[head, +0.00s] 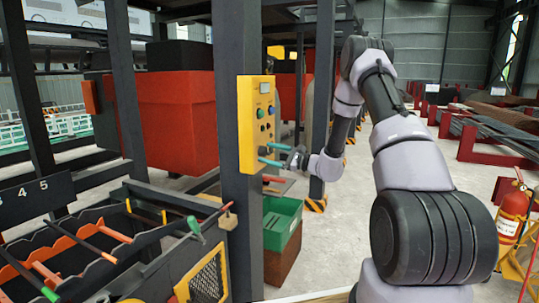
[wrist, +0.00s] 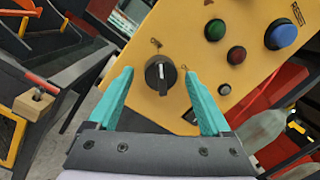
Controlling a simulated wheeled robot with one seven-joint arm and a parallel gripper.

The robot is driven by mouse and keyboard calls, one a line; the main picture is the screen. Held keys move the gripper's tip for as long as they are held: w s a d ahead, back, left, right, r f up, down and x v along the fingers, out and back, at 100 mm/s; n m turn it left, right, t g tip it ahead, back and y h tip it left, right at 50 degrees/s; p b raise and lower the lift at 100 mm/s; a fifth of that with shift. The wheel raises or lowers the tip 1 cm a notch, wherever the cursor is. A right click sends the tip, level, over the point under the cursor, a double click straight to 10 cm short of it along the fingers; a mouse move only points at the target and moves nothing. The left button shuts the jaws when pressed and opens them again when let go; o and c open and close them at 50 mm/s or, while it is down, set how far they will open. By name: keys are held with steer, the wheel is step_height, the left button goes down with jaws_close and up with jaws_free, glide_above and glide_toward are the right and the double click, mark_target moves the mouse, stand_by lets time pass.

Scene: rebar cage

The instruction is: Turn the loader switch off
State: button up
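The loader's yellow control box (head: 256,120) is fixed to a dark post. In the wrist view, a black rotary switch (wrist: 160,74) with a pale pointer mark sits on the yellow panel (wrist: 205,75). Small symbols are printed above it on either side. My gripper (wrist: 160,78) is open, its two teal fingertips on either side of the knob with gaps to it. In the head view my gripper (head: 277,156) is at the lower part of the box. The knob is too small to make out there.
A green button (wrist: 215,30), a red button (wrist: 236,55) and a blue button (wrist: 281,34) are close by on the panel. A black rack with bars (head: 90,240) stands left of the post. A green crate (head: 282,222) stands below the box. A fire extinguisher (head: 512,210) is at right.

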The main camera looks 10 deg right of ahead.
steer(key=v, duration=1)
steer(key=shift+s+d, duration=0.25)
steer(key=shift+d, duration=0.05)
